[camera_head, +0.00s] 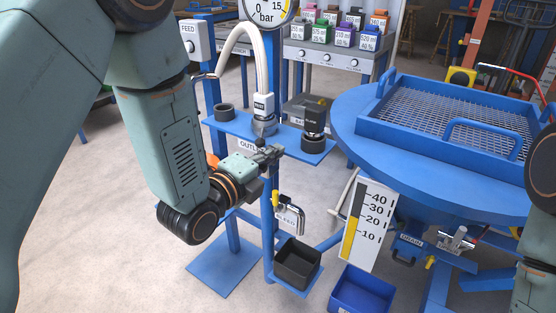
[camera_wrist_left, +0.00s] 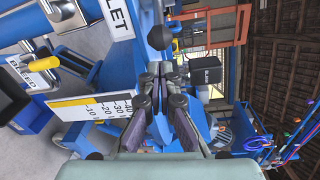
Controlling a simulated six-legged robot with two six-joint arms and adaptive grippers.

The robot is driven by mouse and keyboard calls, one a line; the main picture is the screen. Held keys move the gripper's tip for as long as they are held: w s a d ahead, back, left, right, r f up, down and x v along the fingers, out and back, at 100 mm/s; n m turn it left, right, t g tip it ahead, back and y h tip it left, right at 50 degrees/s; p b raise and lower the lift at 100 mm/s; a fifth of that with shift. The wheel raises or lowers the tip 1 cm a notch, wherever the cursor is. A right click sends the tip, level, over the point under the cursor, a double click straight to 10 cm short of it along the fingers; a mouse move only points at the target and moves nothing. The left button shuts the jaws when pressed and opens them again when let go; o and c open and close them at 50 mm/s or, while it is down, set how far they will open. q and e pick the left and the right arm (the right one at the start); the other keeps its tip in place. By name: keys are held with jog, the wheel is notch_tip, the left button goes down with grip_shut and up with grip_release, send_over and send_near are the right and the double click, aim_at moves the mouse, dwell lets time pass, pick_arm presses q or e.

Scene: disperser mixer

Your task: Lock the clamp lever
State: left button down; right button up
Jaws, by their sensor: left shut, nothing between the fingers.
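My left gripper (camera_head: 273,153) is shut and empty, just in front of the blue shelf's edge beside the OUTLET label (camera_head: 252,145). Its closed fingers (camera_wrist_left: 160,78) also show in the left wrist view. A black ball knob (camera_wrist_left: 162,37), possibly the clamp lever's end, is just beyond the fingertips; a gap shows between them in the picture. The rest of the lever cannot be made out. The hose coupling (camera_head: 263,112) stands upright on the shelf behind the gripper. My right gripper is out of view; only part of that arm shows at the right edge.
A yellow-handled bleed valve (camera_head: 276,199) and an open black box (camera_head: 298,264) are below the gripper. A dark fitting (camera_head: 314,118) stands on the shelf's right. The round blue vessel (camera_head: 360,140) with a mesh guard and level gauge (camera_head: 368,222) fills the right side.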

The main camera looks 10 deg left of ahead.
pick_arm(q)
jog(key=shift+a+r, duration=0.2)
jog(key=shift+a, duration=0.65)
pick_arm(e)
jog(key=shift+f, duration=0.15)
pick_arm(q)
jog(key=shift+a, duration=0.1)
